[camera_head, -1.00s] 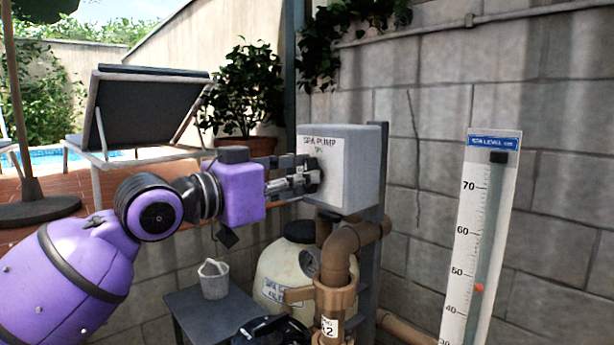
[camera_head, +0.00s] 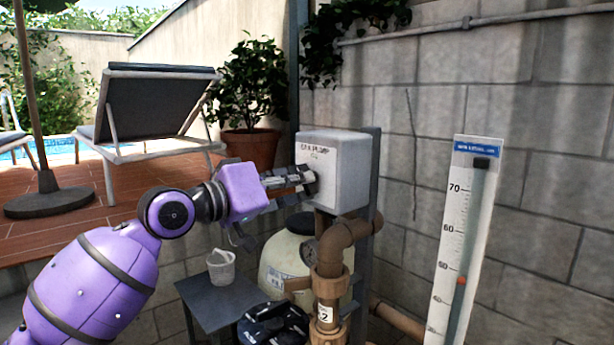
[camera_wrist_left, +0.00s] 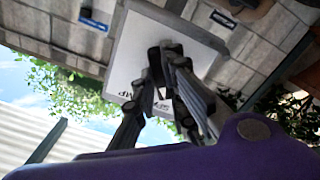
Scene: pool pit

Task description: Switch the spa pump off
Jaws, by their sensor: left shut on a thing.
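The spa pump box (camera_head: 347,165) is a pale grey box with a lettered white front, fixed to a dark upright by the block wall. My left gripper (camera_head: 309,182) is at its front face, below the lettering, and shut on a small part there. I take this part to be the switch; the fingers hide it, so its setting cannot be read. In the left wrist view the white front of the box (camera_wrist_left: 130,50) is close behind the dark fingers (camera_wrist_left: 165,65), which cover part of the lettering. My right gripper is not seen.
Brown pipes (camera_head: 330,262) and a cream tank (camera_head: 283,262) stand below the box. A grey table (camera_head: 215,300) holds a small white pail (camera_head: 221,268). A dark object (camera_head: 272,325) lies low in front. A level gauge (camera_head: 465,240) stands at right.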

